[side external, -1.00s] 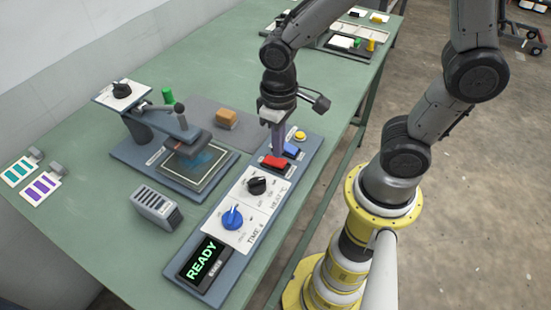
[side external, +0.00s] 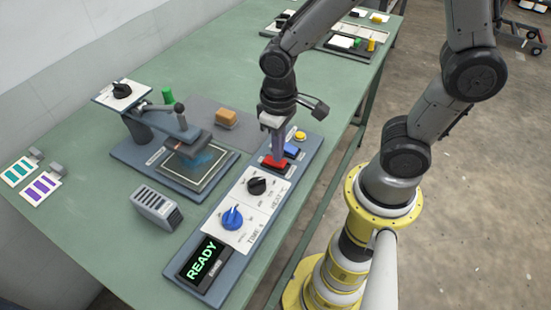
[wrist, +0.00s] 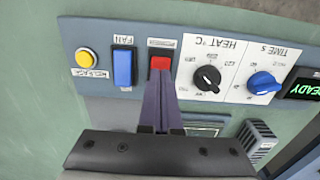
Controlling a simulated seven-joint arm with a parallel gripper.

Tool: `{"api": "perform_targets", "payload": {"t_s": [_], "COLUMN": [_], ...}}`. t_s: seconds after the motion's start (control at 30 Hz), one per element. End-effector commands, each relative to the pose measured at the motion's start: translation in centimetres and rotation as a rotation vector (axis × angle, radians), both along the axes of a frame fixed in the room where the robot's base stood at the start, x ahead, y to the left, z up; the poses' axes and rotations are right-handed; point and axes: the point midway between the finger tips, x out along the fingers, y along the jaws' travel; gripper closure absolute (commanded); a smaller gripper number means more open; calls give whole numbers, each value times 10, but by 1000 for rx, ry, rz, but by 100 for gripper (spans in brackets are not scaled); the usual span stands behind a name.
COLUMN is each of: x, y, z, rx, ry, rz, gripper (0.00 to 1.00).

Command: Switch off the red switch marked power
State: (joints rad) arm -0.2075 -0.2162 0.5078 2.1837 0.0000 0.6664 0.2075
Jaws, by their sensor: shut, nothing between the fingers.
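The red switch (side external: 274,162) sits on the grey control panel (side external: 225,284), beside the blue switch. In the wrist view the red switch (wrist: 160,64) lies just beyond the fingertips, which partly cover it. Its label (wrist: 162,43) is too small to read. My gripper (side external: 278,158) is shut and empty, pointing down with its tips at the red switch. In the wrist view my gripper (wrist: 160,75) shows both fingers together. I cannot tell whether the tips touch the switch or which way it is tipped.
The blue FAN switch (wrist: 123,68) and yellow RELEASE button (wrist: 84,57) are close on one side. The black HEAT knob (side external: 257,186), blue TIME knob (side external: 232,218) and READY display (side external: 203,262) are on the other. A press (side external: 185,135) stands left of the panel.

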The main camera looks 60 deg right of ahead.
Motion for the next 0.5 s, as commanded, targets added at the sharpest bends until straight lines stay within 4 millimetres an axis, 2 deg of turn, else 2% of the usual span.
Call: {"api": "perform_targets", "payload": {"t_s": [0.5], "x": [-1], "y": [0], "z": [-7], "rx": [0], "ry": [1], "rz": [0], "gripper": [100]}}
